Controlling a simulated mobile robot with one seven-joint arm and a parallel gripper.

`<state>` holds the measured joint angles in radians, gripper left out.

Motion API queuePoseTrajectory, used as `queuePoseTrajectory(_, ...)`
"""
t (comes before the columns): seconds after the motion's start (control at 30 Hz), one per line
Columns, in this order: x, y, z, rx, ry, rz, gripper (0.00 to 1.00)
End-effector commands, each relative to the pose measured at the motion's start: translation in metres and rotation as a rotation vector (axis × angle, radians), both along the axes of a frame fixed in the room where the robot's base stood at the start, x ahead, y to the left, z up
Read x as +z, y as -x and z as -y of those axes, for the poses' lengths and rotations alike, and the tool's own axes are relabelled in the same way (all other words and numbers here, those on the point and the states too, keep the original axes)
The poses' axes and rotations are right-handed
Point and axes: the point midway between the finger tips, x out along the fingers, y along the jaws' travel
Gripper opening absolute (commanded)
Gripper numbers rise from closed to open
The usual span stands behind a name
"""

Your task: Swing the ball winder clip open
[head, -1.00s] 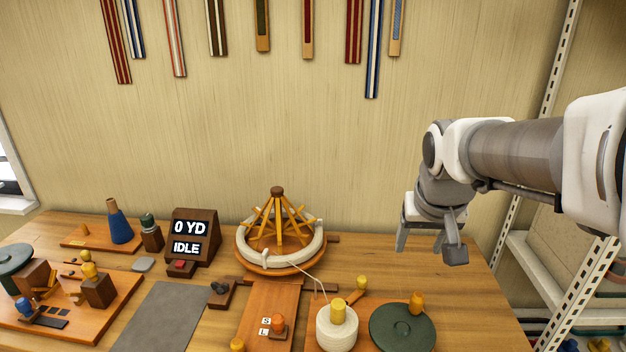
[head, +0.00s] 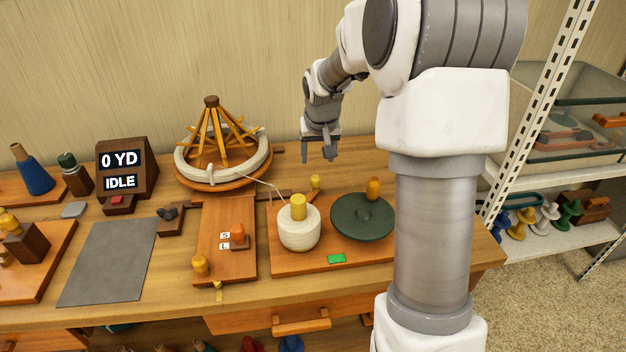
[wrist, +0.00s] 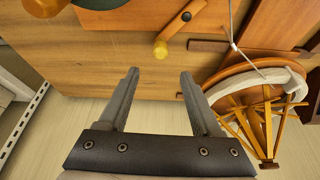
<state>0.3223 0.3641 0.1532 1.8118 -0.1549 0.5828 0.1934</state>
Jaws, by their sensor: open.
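The ball winder base (head: 345,262) is an orange wooden board at the bench's right. It carries a white yarn ball (head: 299,238) around a yellow core and a dark green disc (head: 361,222) with an orange knob. Behind the ball stands a yellow knob (head: 315,182); in the wrist view this knob (wrist: 161,49) ends a short wooden arm (wrist: 177,27) with a dark pivot, which looks like the clip. My gripper (head: 322,154) points down above the bench behind it, open and empty. In the wrist view the fingers (wrist: 158,78) frame the space just short of the knob, apart from it.
The umbrella swift (head: 213,150) with a white skein stands left of my gripper, a yarn strand running from it to the ball. A display box (head: 122,170) reads "0 YD" and "IDLE". A grey mat (head: 108,262) lies left. Bare bench surrounds the space below my gripper.

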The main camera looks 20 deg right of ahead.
Motion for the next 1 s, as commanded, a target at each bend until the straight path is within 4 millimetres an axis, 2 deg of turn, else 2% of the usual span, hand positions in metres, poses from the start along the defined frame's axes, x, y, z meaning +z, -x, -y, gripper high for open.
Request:
queuePoseTrajectory(0.03, -0.015, -0.004, 0.001, 0.001, -0.001, -0.005, 0.66)
queuePoseTrajectory(0.2, -0.049, -0.018, 0.005, 0.001, 0.0, -0.003, 0.66)
queuePoseTrajectory(0.5, -0.098, -0.038, 0.01, 0.001, -0.001, -0.001, 0.66)
queuePoseTrajectory(0.7, -0.111, -0.044, 0.012, 0.001, 0.0, -0.001, 0.66)
queuePoseTrajectory(1.0, -0.112, -0.045, 0.012, 0.001, 0.001, 0.001, 0.66)
